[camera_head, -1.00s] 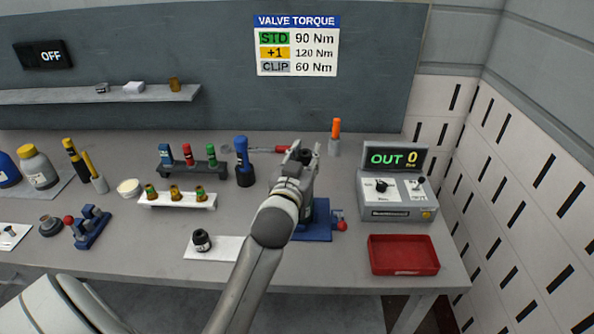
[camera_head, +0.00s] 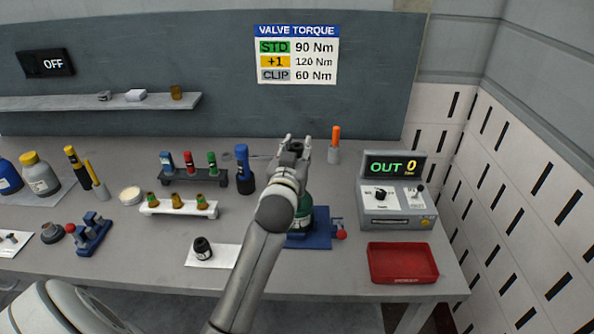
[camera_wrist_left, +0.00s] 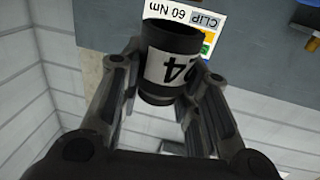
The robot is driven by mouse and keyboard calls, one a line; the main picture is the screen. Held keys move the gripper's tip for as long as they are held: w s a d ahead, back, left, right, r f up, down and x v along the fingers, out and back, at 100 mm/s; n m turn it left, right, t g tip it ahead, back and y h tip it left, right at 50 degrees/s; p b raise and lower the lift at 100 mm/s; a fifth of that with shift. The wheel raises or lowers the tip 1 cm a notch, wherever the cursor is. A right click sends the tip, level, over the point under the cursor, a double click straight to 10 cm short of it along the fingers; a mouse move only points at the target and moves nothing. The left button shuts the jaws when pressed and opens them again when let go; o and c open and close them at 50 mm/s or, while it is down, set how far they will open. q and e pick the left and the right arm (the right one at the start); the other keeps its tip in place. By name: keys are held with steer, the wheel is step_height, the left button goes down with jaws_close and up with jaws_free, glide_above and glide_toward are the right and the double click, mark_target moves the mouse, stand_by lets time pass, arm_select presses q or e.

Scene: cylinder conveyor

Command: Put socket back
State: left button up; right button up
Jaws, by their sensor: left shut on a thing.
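The socket has a white label that seems to read 24. Another black socket (camera_head: 203,248) stands on a white mat (camera_head: 225,258) at the front of the bench, left of my arm. My right gripper is not in view.
A green cylinder (camera_head: 305,212) sits in the blue vise (camera_head: 318,240), partly behind my arm. A red tray (camera_head: 402,276) and a tester reading OUT 0 (camera_head: 397,208) are at right. Racks of coloured tools (camera_head: 190,180) and a white fitting holder (camera_head: 180,213) stand left.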

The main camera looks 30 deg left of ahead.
arm_select(q)
steer(key=shift+f+p, duration=0.55)
steer(key=shift+f, duration=2.2)
steer(key=shift+f, duration=0.15)
steer(key=o, duration=1.1)
steer(key=shift+f, duration=0.1)
